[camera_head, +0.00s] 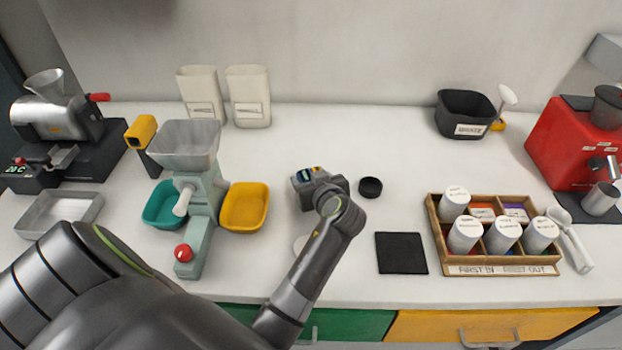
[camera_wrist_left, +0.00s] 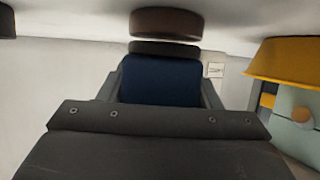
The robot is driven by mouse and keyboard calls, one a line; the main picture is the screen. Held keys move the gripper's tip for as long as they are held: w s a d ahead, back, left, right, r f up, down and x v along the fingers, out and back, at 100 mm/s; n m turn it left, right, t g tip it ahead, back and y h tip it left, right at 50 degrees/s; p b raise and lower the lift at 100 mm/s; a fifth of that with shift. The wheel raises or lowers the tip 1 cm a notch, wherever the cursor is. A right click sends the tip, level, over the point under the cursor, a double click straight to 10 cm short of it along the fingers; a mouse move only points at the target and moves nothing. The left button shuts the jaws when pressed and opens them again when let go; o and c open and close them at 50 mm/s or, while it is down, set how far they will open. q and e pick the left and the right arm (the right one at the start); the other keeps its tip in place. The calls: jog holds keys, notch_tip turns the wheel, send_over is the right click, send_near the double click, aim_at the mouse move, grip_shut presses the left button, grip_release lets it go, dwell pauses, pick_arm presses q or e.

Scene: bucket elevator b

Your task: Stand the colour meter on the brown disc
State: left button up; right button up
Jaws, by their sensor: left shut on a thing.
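The colour meter (camera_head: 304,174) is a dark device with a small screen and a yellow patch. My left gripper (camera_head: 318,188) is shut on it above the counter's middle. In the left wrist view, which appears upside down, the meter shows as a dark blue body (camera_wrist_left: 160,82) with a black round end, between the fingers of my left gripper (camera_wrist_left: 160,95). The brown disc (camera_wrist_left: 166,23) is right at that black end, on the counter. I cannot tell whether they touch. In the head view the disc is hidden behind the meter and gripper. My right gripper is not in view.
A small black cup (camera_head: 370,187) stands just right of the meter. A yellow bowl (camera_head: 244,207) and the mint-green machine (camera_head: 202,200) are to the left. A black mat (camera_head: 401,253) and a wooden jar box (camera_head: 433,225) lie to the right. The counter behind the meter is clear.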

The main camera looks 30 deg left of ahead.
pick_arm(q)
jog(key=shift+f, duration=0.2)
jog(key=o, duration=1.2)
jog(key=shift+o, duration=0.8)
jog(key=shift+r, duration=0.2)
